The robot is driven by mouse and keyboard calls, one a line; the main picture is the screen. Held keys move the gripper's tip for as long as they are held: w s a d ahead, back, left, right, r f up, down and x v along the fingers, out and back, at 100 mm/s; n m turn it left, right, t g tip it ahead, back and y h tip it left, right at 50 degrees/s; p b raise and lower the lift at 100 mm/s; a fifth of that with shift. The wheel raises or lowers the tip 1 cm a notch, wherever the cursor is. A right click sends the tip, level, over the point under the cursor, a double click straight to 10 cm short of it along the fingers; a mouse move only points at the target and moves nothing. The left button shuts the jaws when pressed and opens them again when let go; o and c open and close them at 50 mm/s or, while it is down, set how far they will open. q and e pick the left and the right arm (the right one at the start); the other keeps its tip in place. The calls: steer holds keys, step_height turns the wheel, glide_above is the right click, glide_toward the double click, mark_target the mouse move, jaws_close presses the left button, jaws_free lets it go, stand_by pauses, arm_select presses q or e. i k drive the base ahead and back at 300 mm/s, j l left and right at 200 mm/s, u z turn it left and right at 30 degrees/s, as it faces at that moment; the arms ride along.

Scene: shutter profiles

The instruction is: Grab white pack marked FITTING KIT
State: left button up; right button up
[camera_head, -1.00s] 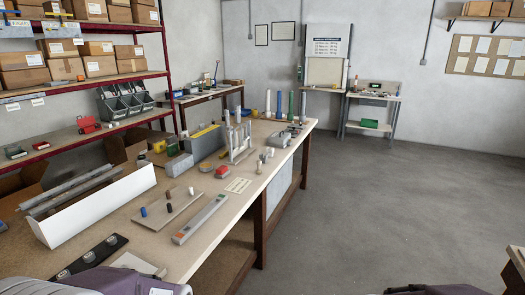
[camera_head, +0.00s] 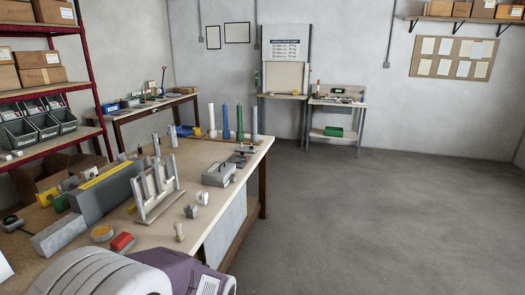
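I cannot make out a white pack marked FITTING KIT in the camera_head view; no lettering of that kind can be read. A grey and purple part of my own arm shows at the bottom left, over the near end of the workbench (camera_head: 200,152). Neither gripper's fingers are in view.
The bench holds a long grey box (camera_head: 104,192), a pale upright rack (camera_head: 157,190), a grey case (camera_head: 218,174) and several upright tubes (camera_head: 240,122). A red-framed shelf (camera_head: 82,55) stands left. A side table (camera_head: 338,103) stands at the back. The floor (camera_head: 385,215) on the right is clear.

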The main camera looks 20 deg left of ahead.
mark_target(15, 153)
steer(key=i+l, duration=0.1)
steer(key=i, duration=6.2)
steer(key=i+j+u, duration=0.2)
steer(key=i+u, duration=1.2)
steer(key=i+j+u, duration=0.25)
steer(key=u, duration=0.25)
steer(key=i+u, duration=0.8)
steer(key=u, duration=0.15)
steer(key=i+u, duration=0.15)
steer(key=i, duration=2.3)
steer(key=i+u, duration=0.2)
steer(key=i, duration=0.3)
steer(key=i+l+u, duration=0.2)
steer(key=i, duration=0.3)
steer(key=i+l+u, duration=0.2)
steer(key=i, duration=0.3)
steer(key=i+j+u, duration=0.2)
steer(key=u, duration=0.25)
steer(key=i+u, duration=0.85)
steer(key=i+j+z, duration=0.2)
steer(key=i+j, duration=0.35)
steer(key=i+j+z, duration=0.2)
steer(key=i+j, duration=0.3)
steer(key=j, duration=0.15)
